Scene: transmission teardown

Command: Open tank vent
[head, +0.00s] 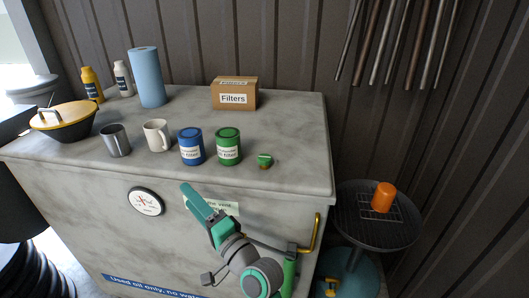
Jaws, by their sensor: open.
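The grey tank bench (60,170) fills the middle of the head view. A small green cap (264,160) with a brownish base sits on its top near the front right; I cannot tell whether it is the vent. A pale label (222,206) on the front face is partly covered by my teal and grey arm. My gripper (250,265) is at the bottom centre, in front of the tank, mostly hidden by my wrist; its jaws look apart, with nothing visible between them. It is well below the green cap and not touching it.
A blue can (191,147) and a green can (228,146) stand left of the cap, with mugs further left. A Filters box (234,95) stands behind. A yellow pipe (316,234) is on the right front. A round stand (350,226) holds an orange cup (384,197).

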